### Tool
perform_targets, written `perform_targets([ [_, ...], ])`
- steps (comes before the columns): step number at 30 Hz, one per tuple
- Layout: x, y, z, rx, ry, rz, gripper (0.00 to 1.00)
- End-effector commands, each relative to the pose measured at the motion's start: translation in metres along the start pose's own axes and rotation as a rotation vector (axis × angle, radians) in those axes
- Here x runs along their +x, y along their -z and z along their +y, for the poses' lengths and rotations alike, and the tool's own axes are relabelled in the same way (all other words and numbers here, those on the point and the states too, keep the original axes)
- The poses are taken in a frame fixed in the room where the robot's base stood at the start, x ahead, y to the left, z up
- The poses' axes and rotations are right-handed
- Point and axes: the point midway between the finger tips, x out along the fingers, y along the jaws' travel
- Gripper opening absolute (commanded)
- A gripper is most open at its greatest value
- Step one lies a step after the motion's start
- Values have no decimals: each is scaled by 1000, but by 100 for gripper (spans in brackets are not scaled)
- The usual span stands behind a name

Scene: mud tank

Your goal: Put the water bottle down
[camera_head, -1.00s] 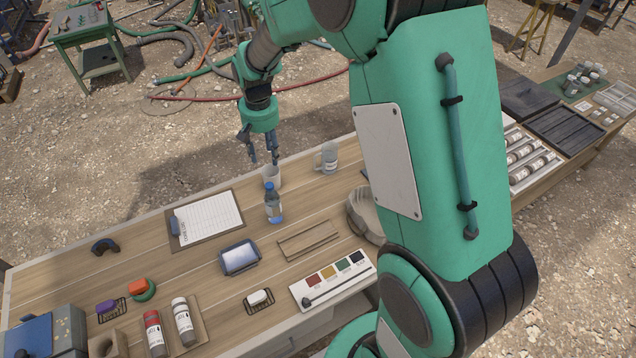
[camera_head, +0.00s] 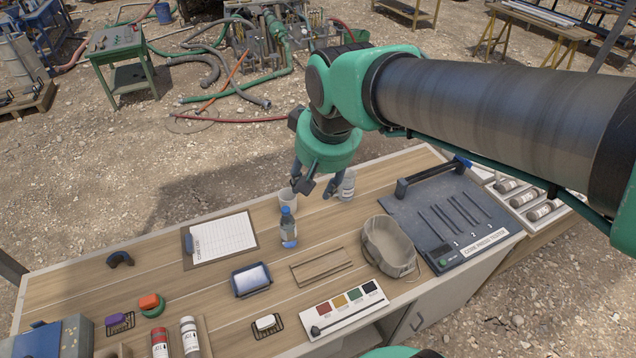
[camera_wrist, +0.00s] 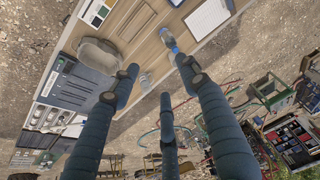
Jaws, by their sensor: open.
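The water bottle (camera_head: 288,229), clear with a blue cap and blue lower part, stands upright on the wooden table in the head view. It also shows in the wrist view (camera_wrist: 168,39), near the tip of one finger. My gripper (camera_head: 318,188) is open and empty, above the table's far side, up and to the right of the bottle. In the wrist view its fingers (camera_wrist: 160,77) are spread with nothing between them. A white cup (camera_head: 286,198) stands right behind the bottle, partly hidden by it.
A clear labelled jug (camera_head: 347,187) stands under and beside my gripper. A clipboard (camera_head: 222,238) lies left of the bottle, a wooden frame (camera_head: 321,267) in front. A beige basin (camera_head: 388,248) and dark core press board (camera_head: 455,222) fill the right.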

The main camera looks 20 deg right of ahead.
Motion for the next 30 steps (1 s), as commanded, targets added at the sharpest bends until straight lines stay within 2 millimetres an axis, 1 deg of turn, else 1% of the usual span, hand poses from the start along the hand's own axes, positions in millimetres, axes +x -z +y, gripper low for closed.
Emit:
perform_targets([
  [1,-10,-12,0,-4,1,19,45],
  [6,-31,-50,1,-21,3,66,45],
  [9,-40,-70,2,-29,4,92,45],
  [13,-46,-89,2,-36,4,116,45],
  [15,-48,-95,2,-39,4,124,45],
  [19,-49,-102,3,-42,5,131,45],
  [30,-48,-102,3,-43,4,131,45],
])
